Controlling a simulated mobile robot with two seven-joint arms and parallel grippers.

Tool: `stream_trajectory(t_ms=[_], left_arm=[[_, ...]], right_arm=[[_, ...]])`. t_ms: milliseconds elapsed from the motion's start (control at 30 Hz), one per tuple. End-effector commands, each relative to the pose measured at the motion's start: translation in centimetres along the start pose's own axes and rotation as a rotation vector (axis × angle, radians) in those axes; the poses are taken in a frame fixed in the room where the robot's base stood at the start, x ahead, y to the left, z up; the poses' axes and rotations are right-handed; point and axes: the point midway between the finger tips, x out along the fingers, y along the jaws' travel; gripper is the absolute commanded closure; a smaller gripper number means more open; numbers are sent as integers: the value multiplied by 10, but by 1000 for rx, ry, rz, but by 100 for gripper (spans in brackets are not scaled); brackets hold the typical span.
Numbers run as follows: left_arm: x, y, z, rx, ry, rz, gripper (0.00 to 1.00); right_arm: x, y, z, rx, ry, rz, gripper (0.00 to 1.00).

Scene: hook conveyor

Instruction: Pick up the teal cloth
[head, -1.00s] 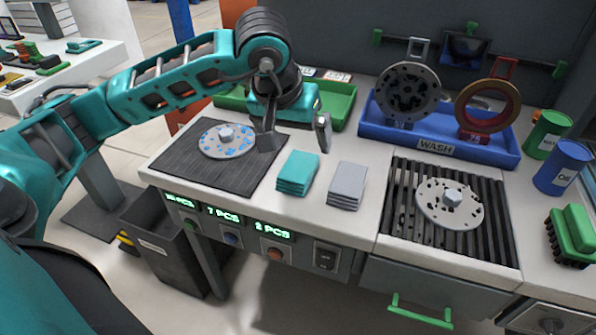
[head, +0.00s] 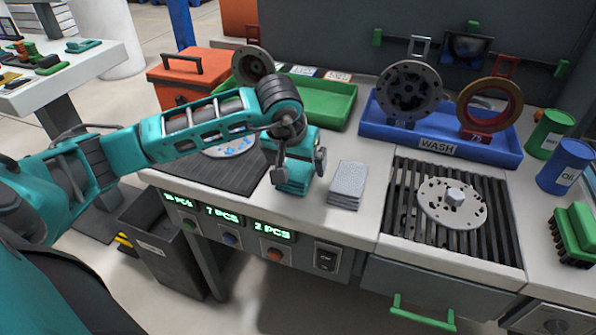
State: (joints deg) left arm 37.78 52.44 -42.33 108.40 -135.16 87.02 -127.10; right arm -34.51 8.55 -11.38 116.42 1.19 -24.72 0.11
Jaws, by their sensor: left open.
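The teal cloth (head: 292,185) is a folded stack on the white worktop, partly hidden under my left gripper. My left gripper (head: 298,171) is right above it in the head view, pointing down. Its dark fingers are open, one at the cloth's left side and one at its right. I cannot tell whether they touch the cloth. My right gripper is not in view.
A folded grey cloth (head: 348,184) lies close on the right. A dark ribbed mat (head: 225,172) with a blue-spotted disc (head: 232,150) is on the left. Behind are a green tray (head: 335,108) and a blue WASH tray (head: 480,150). A slatted grate (head: 410,220) is farther right.

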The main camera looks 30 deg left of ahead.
Motion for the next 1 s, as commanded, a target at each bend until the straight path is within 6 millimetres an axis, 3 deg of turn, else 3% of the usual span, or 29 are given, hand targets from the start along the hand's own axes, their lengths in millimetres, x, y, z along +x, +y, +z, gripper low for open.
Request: stream_trajectory(t_ms=[100,1000], left_arm=[[7,0,0,0,0,2,1],[12,0,2,0,1,1,1]], right_arm=[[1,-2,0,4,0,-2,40],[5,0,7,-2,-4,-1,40]])
